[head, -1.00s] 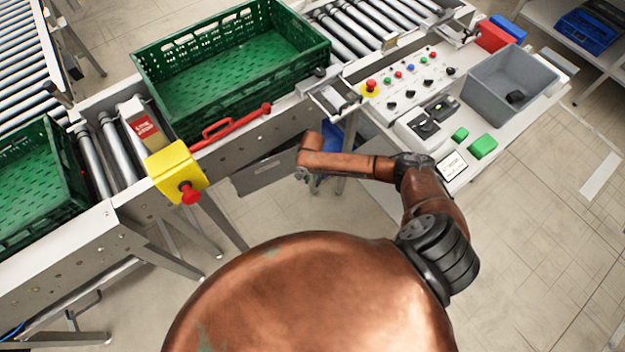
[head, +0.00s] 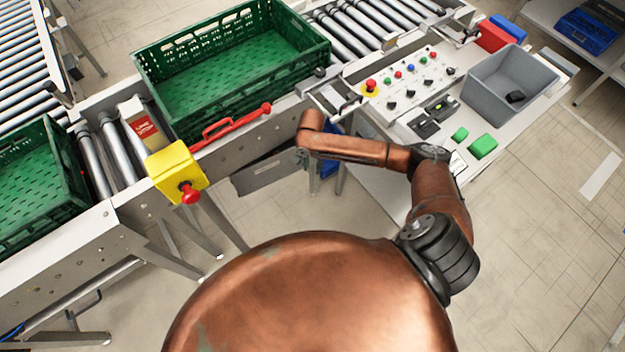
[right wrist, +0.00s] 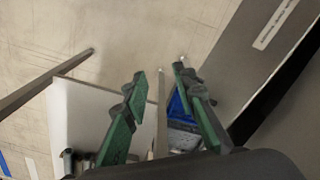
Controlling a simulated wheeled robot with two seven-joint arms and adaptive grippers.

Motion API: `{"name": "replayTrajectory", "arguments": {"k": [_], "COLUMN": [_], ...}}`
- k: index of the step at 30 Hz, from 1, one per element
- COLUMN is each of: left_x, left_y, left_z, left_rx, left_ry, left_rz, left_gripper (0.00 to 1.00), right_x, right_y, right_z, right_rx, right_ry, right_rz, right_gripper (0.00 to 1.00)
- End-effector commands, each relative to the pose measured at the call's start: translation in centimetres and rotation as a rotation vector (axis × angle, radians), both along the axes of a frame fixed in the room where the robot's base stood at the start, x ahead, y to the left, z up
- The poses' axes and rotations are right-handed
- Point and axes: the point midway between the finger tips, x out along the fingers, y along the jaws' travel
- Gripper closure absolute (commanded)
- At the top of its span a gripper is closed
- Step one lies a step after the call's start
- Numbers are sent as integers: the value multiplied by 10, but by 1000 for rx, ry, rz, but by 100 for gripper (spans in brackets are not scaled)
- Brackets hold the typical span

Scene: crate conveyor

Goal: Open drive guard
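A grey flat panel (head: 268,174), which looks like the drive guard, hangs at a slant under the conveyor's near side in the head view. A broad grey plate, possibly the same panel, fills the upper right of the right wrist view (right wrist: 262,62). My right gripper (right wrist: 159,77) is open and empty, its two green-padded fingers apart, with the floor and a blue thing beyond them. In the head view it is mostly hidden by my right arm, just right of the panel, and I see no contact. My left gripper is not in view.
A red handle bar (head: 222,129) runs along the conveyor side. A yellow box with a red stop button (head: 177,172) sticks out at its left. A green crate (head: 232,62) stands on the conveyor. The control desk (head: 388,120) and a grey bin (head: 510,82) are at the right.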

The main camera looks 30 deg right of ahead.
Motion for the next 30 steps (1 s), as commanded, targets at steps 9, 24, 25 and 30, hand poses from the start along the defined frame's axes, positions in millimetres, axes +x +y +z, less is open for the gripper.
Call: {"name": "replayTrajectory", "arguments": {"k": [9, 24, 25, 30], "left_x": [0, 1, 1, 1], "left_y": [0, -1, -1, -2], "left_z": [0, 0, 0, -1], "left_rx": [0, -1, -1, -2], "left_ry": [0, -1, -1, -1], "left_rz": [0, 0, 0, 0], "left_gripper": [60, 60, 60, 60], "right_x": [0, -33, -50, -166], "right_y": [0, -41, -48, -76], "right_z": [8, -191, -215, -324], "right_rx": [-1, 58, 45, -41], "right_ry": [0, -179, -192, -200], "right_rz": [-1, 226, 266, 494], "right_gripper": [75, 100, 100, 100]}}
